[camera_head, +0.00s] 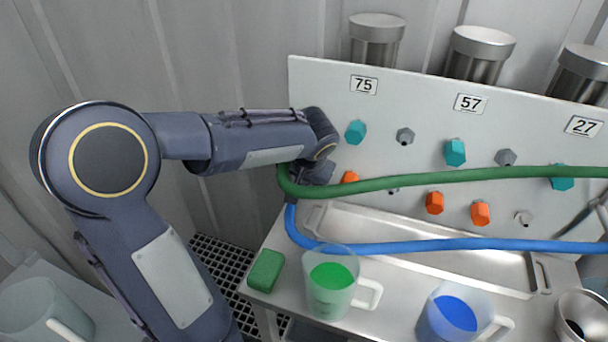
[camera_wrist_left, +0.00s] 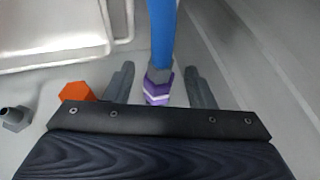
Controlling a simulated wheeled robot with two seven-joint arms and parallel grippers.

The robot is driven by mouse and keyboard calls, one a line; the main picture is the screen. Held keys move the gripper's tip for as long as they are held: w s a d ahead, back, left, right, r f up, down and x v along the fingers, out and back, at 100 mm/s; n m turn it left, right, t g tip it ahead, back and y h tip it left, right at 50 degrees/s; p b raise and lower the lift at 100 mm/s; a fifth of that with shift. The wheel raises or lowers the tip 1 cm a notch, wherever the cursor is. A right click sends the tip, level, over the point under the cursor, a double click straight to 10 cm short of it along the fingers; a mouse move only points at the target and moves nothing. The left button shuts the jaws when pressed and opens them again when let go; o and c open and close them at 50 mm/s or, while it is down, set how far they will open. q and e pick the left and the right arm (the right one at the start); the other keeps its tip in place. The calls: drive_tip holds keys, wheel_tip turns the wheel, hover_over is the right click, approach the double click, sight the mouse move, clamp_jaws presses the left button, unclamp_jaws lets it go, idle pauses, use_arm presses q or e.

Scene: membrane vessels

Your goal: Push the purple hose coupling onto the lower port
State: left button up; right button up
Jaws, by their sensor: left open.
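The purple hose coupling (camera_wrist_left: 157,88) shows in the left wrist view at the end of the blue hose (camera_wrist_left: 162,35). It stands between the two fingers of my left gripper (camera_wrist_left: 160,86), with visible gaps on both sides. The gripper is open, and its body hides the coupling's far end, so I cannot tell whether it touches a port. In the head view my left gripper (camera_head: 312,174) is at the panel's left edge and the coupling is hidden. A grey lower port (camera_head: 393,190) is partly covered by the green hose. My right gripper is not identifiable.
The green hose (camera_head: 450,178) crosses the panel (camera_head: 320,95). An orange cap (camera_wrist_left: 77,92) and a grey port (camera_wrist_left: 15,118) lie left of the fingers. A green block (camera_head: 266,271), a green-filled jug (camera_head: 330,285) and a blue-filled jug (camera_head: 453,313) stand in front of the metal tray (camera_head: 400,222).

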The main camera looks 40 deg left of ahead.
use_arm(q)
drive_tip(key=shift+x, duration=0.9)
drive_tip(key=shift+c, duration=0.4)
clamp_jaws()
